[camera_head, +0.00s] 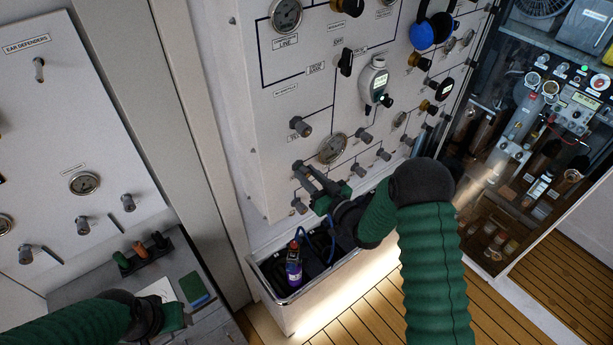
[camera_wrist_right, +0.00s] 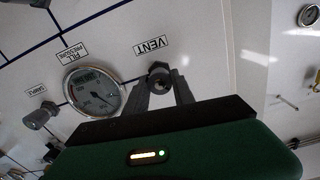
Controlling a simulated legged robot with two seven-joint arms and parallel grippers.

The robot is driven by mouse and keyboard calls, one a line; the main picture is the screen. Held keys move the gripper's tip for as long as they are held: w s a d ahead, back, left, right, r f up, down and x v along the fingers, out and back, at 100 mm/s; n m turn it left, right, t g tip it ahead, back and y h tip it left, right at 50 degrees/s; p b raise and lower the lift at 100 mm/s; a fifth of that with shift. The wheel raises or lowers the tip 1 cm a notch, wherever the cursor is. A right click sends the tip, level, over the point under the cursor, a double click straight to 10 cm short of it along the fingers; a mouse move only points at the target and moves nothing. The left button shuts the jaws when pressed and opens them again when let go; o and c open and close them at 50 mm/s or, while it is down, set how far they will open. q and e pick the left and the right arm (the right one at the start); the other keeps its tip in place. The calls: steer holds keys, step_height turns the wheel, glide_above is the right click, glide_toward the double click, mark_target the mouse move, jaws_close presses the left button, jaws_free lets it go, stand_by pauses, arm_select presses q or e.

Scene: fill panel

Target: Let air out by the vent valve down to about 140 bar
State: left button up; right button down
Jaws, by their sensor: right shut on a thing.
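The vent valve knob (camera_wrist_right: 158,72) sits under the VENT label (camera_wrist_right: 151,46) in the right wrist view. My right gripper (camera_wrist_right: 160,88) is shut on it, one finger on each side. In the head view my right gripper (camera_head: 304,172) reaches the panel's lower left, and its fingers mostly hide the knob. The fill pressure gauge (camera_wrist_right: 93,92) is beside the knob; it also shows in the head view (camera_head: 333,148). Its needle is too small to read exactly. My left gripper (camera_head: 176,318) is at the lower left, its fingers unclear.
Several other knobs, such as the one labelled SAMPLE (camera_wrist_right: 40,116), stick out near the gauge. Below the panel is an open trough (camera_head: 284,300) with a purple-labelled bottle (camera_head: 293,268). Blue ear defenders (camera_head: 432,32) hang above. A glass-fronted cabinet (camera_head: 545,130) stands right.

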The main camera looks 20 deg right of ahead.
steer(key=m+b, duration=0.1)
steer(key=m, duration=0.2)
steer(key=shift+d+f+b, duration=0.15)
steer(key=shift+f+b, duration=0.2)
steer(key=m, duration=0.2)
steer(key=shift+m+b, duration=0.3)
steer(key=shift+b, duration=0.1)
steer(key=shift+r+m, duration=0.1)
steer(key=shift+m, duration=0.9)
steer(key=c, duration=1.4)
jaws_free()
steer(key=shift+o, duration=1.6)
steer(key=shift+d+r, duration=0.1)
steer(key=shift+r, duration=0.05)
